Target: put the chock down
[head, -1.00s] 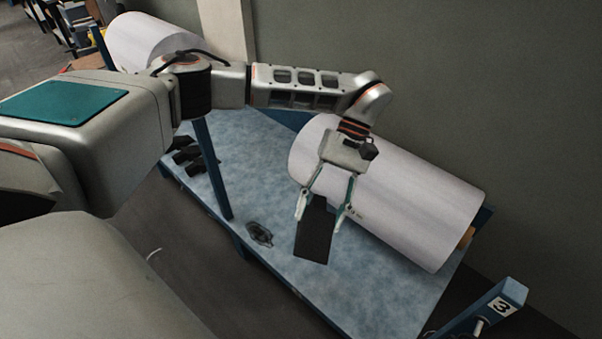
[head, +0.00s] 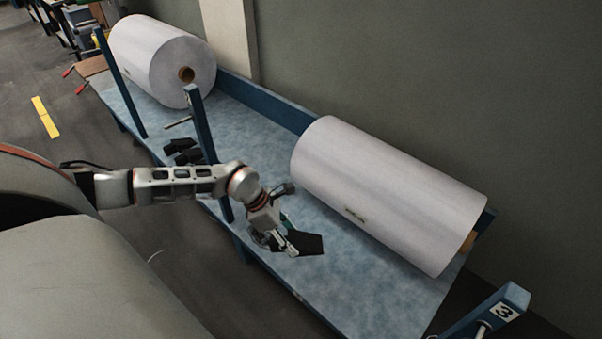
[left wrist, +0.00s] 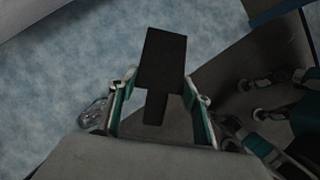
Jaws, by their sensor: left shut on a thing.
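My left gripper (head: 286,238) is shut on the chock (head: 307,244), a dark block, over the front part of the blue-topped rack. In the left wrist view my left gripper (left wrist: 162,88) has a finger on each side of the chock (left wrist: 163,60), whose dark body stretches out ahead of the fingers. Whether the chock touches the rack top cannot be told. Dark jointed parts with teal pads, like another gripper, show at the right of the wrist view; their state is unclear. My right gripper does not show in the head view.
The rack top (head: 345,270) carries a large white roll (head: 390,195) behind the gripper and another roll (head: 160,58) at the far left. A blue post (head: 203,125) stands close to my left arm, with dark blocks (head: 183,152) near it. A post marked 3 (head: 490,310) is at front right.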

